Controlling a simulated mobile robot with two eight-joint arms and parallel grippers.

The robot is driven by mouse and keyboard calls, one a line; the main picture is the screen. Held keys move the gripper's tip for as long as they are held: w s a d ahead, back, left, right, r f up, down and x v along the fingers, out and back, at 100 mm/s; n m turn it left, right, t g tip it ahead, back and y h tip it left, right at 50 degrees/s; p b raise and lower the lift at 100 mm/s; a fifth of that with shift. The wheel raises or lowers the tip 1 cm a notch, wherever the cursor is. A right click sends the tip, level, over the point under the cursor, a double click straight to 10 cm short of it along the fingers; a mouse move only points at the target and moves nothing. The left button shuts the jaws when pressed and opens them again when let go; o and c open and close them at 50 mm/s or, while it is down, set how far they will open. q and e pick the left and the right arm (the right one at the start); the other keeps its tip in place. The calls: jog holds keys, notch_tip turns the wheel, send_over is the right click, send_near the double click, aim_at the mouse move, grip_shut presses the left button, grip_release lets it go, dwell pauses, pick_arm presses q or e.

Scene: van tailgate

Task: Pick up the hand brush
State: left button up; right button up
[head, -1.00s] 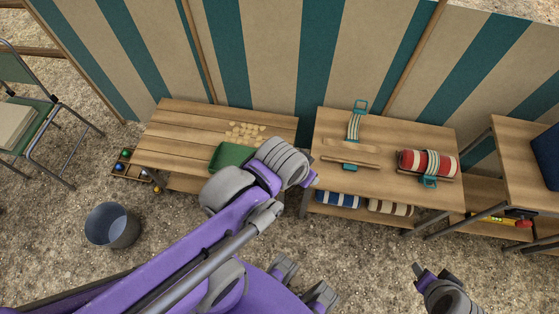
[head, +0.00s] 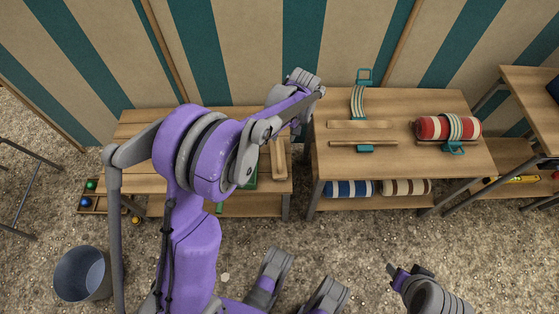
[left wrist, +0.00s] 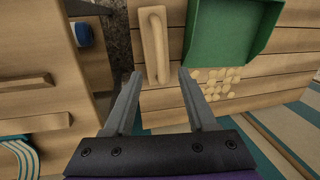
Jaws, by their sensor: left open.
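The hand brush, a long wooden piece (left wrist: 155,45), lies on the left slatted wooden table beside a green dustpan (left wrist: 228,35). In the head view the brush (head: 278,158) shows near the table's right end, with part of the dustpan (head: 250,181) behind my arm. My left gripper (left wrist: 160,78) is open and empty. In the left wrist view its two fingers point at the brush, one to each side of its near end, apart from it. In the head view the left fingers are mostly hidden by the arm. Part of my right arm's end (head: 402,277) shows low right; its jaw state is unclear.
Pale chips (left wrist: 215,83) lie near the dustpan. The right table (head: 395,168) holds wooden slats, a strap and a red striped roll (head: 447,128); rolled cloths sit on its lower shelf. A narrow gap separates the tables. A bucket (head: 83,273) stands on the gravel.

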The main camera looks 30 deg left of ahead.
aim_at(279, 150)
pick_arm(q)
jog(key=f, duration=0.3)
jog(key=f+b, duration=0.1)
jog(key=f, duration=0.1)
jog(key=shift+s+a+f, duration=0.1)
jog(key=shift+s+a, duration=0.15)
jog(key=shift+a, duration=0.15)
jog(key=f, duration=0.1)
jog(key=f+b, duration=0.1)
jog(key=f, duration=0.1)
jog(key=a+f, duration=0.1)
jog(key=f, duration=0.1)
jog(key=shift+s+b, duration=0.25)
jog(key=shift+b, duration=0.15)
jog(key=shift+c, duration=0.4)
grip_shut()
